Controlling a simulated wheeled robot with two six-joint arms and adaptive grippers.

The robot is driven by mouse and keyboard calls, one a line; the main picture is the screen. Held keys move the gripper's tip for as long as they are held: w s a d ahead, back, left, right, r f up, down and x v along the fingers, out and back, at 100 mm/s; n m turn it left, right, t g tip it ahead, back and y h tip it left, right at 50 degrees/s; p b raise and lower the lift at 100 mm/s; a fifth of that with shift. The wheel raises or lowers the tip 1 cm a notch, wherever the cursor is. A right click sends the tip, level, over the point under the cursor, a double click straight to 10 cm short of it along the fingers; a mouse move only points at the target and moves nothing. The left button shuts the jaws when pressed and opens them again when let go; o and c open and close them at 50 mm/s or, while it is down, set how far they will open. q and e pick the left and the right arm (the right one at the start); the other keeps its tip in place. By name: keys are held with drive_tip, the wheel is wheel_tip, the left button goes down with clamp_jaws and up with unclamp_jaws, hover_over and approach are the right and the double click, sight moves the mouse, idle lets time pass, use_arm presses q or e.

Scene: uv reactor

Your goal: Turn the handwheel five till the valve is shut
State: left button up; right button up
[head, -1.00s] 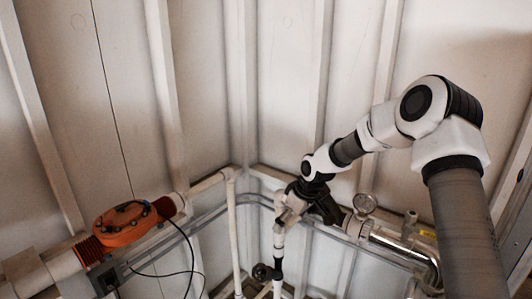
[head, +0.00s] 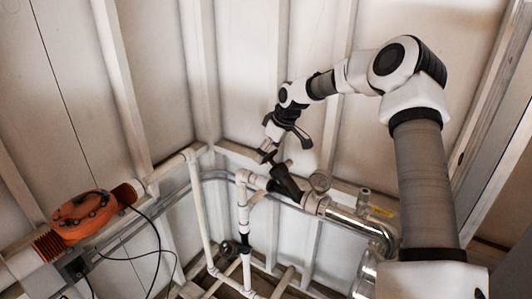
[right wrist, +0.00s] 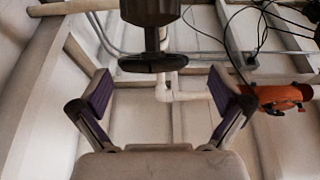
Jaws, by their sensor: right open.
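A dark handwheel (head: 268,156) sits on a black valve (head: 287,184) in the white pipework, in the middle of the head view. No number shows on it. In the right wrist view the handwheel (right wrist: 153,63) appears nearly edge-on, between and beyond the fingertips. My right gripper (head: 286,140) is just above the handwheel in the head view. It is open, with its purple pads (right wrist: 97,93) wide apart and nothing between them. The gripper looks apart from the wheel. My left gripper is out of view.
A second small dark wheel (head: 228,247) is lower down. An orange flanged unit (head: 84,214) with black cables is at left. Ribbed white walls close the corner behind.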

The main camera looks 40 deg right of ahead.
drive_tip(key=shift+w+d+f, duration=0.1)
drive_tip(key=shift+d+f, duration=0.1)
drive_tip(key=shift+f, duration=0.35)
drive_tip(key=shift+d+f, duration=0.2)
drive_tip(key=shift+f, duration=0.3)
drive_tip(key=shift+d+f, duration=0.2)
drive_tip(key=shift+a, duration=0.15)
drive_tip(key=shift+w+a+r, duration=0.1)
drive_tip(key=shift+a, duration=0.15)
drive_tip(key=c, duration=1.1)
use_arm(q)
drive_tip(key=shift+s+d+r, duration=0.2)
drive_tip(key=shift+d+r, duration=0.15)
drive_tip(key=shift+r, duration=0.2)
use_arm(e)
drive_tip(key=shift+d, duration=0.1)
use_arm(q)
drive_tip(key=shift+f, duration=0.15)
use_arm(e)
drive_tip(key=shift+h, duration=0.3)
